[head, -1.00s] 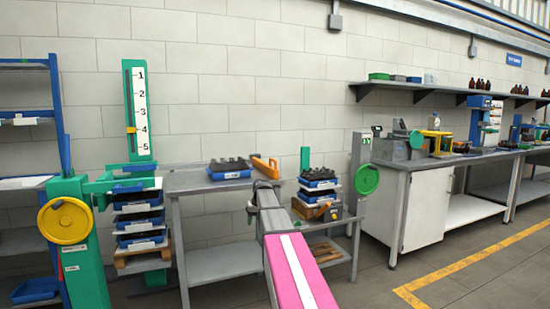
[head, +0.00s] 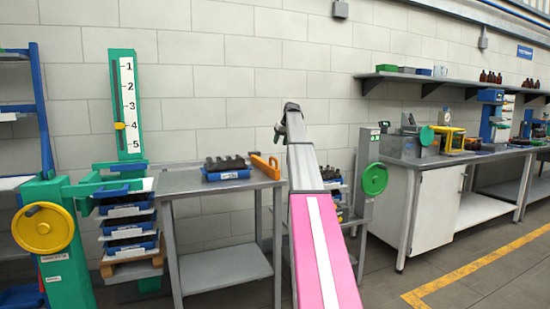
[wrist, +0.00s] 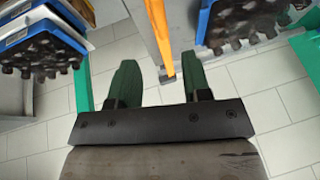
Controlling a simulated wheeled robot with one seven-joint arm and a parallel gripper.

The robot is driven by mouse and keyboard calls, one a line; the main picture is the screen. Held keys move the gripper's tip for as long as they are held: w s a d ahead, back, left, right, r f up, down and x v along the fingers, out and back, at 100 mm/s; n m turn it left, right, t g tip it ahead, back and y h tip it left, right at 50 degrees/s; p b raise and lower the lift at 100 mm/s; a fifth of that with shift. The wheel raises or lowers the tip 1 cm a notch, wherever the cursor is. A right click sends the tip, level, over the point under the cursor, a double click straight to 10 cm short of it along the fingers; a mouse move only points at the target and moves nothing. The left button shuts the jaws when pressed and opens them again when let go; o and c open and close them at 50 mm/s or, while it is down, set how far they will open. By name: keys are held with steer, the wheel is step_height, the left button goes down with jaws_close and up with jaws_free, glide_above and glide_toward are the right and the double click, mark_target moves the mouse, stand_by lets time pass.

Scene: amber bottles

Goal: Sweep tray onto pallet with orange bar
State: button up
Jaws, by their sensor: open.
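The orange bar (head: 265,166) lies along the right edge of the grey table, beside a blue tray (head: 227,172) of dark bottle-like pieces. In the wrist view the orange bar (wrist: 158,28) runs down between my green fingers. My gripper (wrist: 165,70) is open and empty; I cannot tell how far above the bar it is. In the head view my gripper (head: 281,130) is up beyond the table's right edge, small and partly hidden by my arm. A stack of blue trays (head: 332,178) right of the table is mostly behind my arm; a pallet under it is hidden.
The grey table (head: 180,181) is bare on its left half. Another tray stack (head: 128,228) stands on a wooden pallet (head: 132,268) at the left, beside a green post with a yellow wheel (head: 43,230). A green wheel (head: 374,179) and a workbench (head: 420,205) stand right.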

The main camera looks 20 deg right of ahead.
steer(key=x, duration=0.9)
steer(key=shift+w+a+f, duration=0.1)
steer(key=shift+w+f, duration=0.05)
steer(key=shift+f, duration=0.15)
jaws_close()
